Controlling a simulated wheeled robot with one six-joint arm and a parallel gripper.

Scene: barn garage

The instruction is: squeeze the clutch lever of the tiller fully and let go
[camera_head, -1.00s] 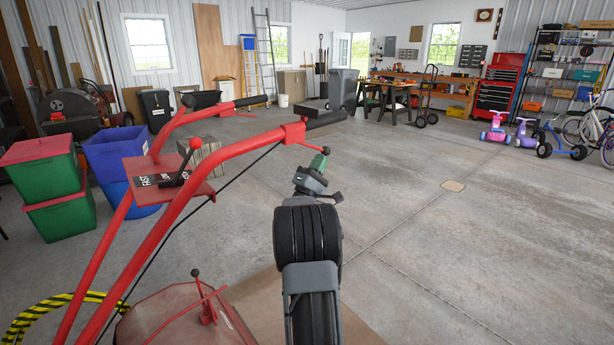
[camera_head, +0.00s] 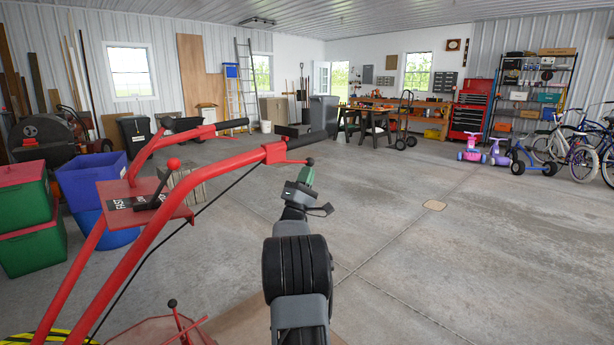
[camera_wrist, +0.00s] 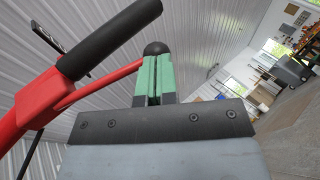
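The tiller's red handlebar (camera_head: 200,185) stands at the left with a black grip (camera_head: 306,141). Below that grip is the clutch lever, a thin red bar ending in a black ball (camera_head: 310,161). My gripper (camera_head: 307,172) is just under the lever's ball end, its green fingertips pointing up. In the wrist view the green fingers (camera_wrist: 155,78) are together with only a thin slit between them. The lever (camera_wrist: 98,84) runs to the fingertips, and its ball (camera_wrist: 155,48) shows just beyond them. The grip (camera_wrist: 110,38) is apart from the ball, leaving a gap. Exact contact is hard to tell.
The tiller's second handle (camera_head: 185,136) and a red plate with a small lever (camera_head: 160,190) lie left. Blue bin (camera_head: 90,180) and green boxes (camera_head: 30,240) stand behind it. Open concrete floor (camera_head: 440,250) lies right, with bikes (camera_head: 580,155) farther off.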

